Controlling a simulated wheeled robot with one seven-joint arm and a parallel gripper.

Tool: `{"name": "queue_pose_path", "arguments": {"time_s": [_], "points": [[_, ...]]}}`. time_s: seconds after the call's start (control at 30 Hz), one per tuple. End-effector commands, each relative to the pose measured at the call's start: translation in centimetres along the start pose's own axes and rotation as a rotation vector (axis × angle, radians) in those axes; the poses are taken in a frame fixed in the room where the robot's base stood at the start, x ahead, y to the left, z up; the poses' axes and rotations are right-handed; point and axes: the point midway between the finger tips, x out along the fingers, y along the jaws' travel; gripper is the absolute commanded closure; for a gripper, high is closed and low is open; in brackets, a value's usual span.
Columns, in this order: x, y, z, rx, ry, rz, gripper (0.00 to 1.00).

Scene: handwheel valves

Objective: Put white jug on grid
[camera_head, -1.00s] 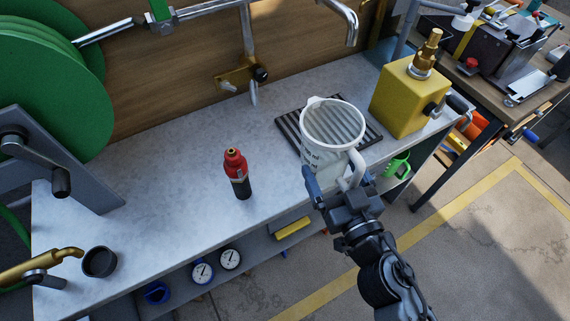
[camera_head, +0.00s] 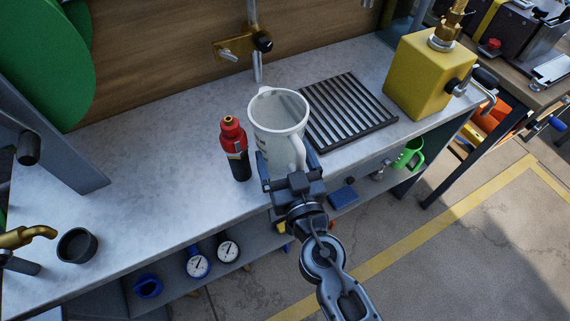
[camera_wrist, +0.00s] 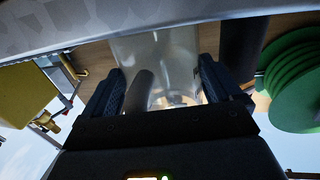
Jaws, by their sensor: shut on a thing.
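The white jug (camera_head: 279,112) stands upright in my gripper (camera_head: 288,172), left of the grid and close to the red-and-black bottle. My gripper is shut on the jug from the front, with its fingers either side of the handle. In the wrist view the pale jug (camera_wrist: 178,55) shows between the two fingers (camera_wrist: 160,92). The gripper hides the jug's lower part, so I cannot tell whether its base touches the counter. The dark slatted grid (camera_head: 348,112) lies flat on the counter and is empty.
The red-and-black bottle (camera_head: 235,148) stands just left of the jug. A yellow box (camera_head: 416,75) with a brass fitting stands right of the grid. A tap (camera_head: 255,45) is behind. A small black cup (camera_head: 77,246) is at the left.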

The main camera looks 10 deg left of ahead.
Motion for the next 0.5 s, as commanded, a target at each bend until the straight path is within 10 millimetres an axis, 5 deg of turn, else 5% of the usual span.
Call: {"name": "queue_pose_path", "arguments": {"time_s": [0.5], "points": [[0.02, 0.04, 1.24, 0.001, 0.001, 0.0, 0.44]]}}
